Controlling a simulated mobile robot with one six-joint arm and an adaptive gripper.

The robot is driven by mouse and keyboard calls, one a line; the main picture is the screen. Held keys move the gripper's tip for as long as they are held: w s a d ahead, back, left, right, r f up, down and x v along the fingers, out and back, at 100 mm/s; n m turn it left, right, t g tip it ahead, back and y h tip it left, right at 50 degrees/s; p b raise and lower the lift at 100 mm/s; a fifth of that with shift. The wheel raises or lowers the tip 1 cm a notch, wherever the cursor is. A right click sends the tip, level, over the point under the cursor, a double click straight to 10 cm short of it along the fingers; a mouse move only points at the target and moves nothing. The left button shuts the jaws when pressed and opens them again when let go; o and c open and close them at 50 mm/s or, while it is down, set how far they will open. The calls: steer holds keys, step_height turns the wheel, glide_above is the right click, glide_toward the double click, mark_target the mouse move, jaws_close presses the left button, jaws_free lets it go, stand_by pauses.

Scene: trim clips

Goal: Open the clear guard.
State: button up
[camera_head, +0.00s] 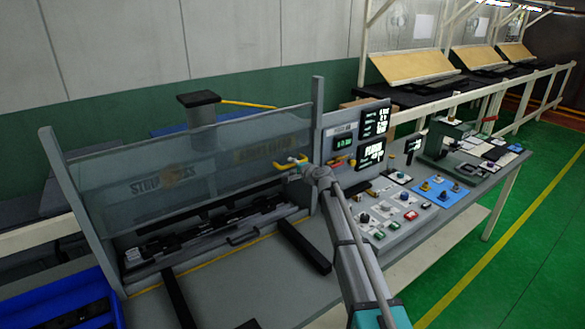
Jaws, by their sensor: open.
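The clear guard (125,178) is a see-through panel between two grey posts, at the left of the head view. Faint lettering shows on or through it. Behind and below it lies a dark fixture bar (205,232) with a small handle in front. A yellow handle piece (281,168) is near the guard's lower right. My gripper (293,163) is open beside that piece, at the end of my arm coming up from the bottom. It is small in the picture, and I cannot tell whether it touches the handle.
A control panel with screens (372,122) and several buttons stands right of the guard. A green press (446,140) is farther right on the bench. A blue bin (60,300) is at lower left. Black bars (304,248) stick out at the bench front. Green floor is clear at right.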

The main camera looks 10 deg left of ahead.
steer(key=shift+f+b, duration=8.05)
steer(key=shift+f, duration=0.2)
steer(key=p+v, duration=0.3)
steer(key=v, duration=1.1)
steer(key=s+d+f+n+g+b, duration=0.1)
steer(key=s+f, duration=0.3)
steer(key=s, duration=0.7)
steer(key=shift+s+n+h+b, duration=0.3)
steer(key=shift+s+n+b, duration=0.1)
steer(key=shift+n, duration=0.1)
steer(key=shift+w, duration=0.1)
steer(key=w+a+r+m+t+p, duration=0.1)
steer(key=w+r, duration=0.4)
steer(key=w, duration=0.6)
steer(key=shift+w+m+p, duration=0.35)
steer(key=shift+m+p, duration=0.15)
steer(key=shift+p, duration=0.4)
steer(key=shift+a, duration=0.15)
steer(key=b+x, duration=0.2)
steer(key=x, duration=1.1)
steer(key=shift+w+a+r+b, duration=0.2)
steer(key=shift+w+a+b, duration=0.05)
steer(key=shift+a+b, duration=0.15)
